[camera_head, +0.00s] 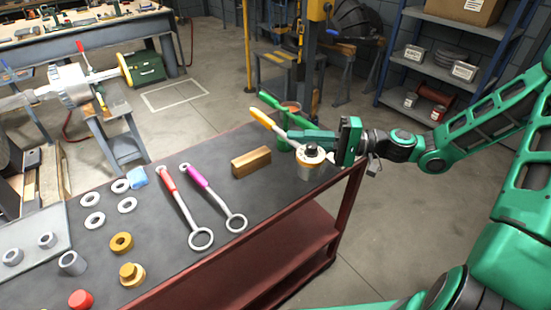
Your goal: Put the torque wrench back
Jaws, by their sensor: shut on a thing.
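A wrench with a yellow handle (261,118) is at my gripper (293,136), near the table's far right corner. My gripper is shut on its shaft. The wrench's ring end (311,153) is at the top of a grey cylindrical part with a dark centre; I cannot tell whether it sits around it or above it. A red-handled wrench (181,205) and a purple-handled wrench (215,197) lie flat side by side on the table, ring ends toward the front. No label shows which is the torque wrench. My fingertips are partly hidden.
A wooden block (251,162) lies left of my gripper. The table's right edge (345,190) is near.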

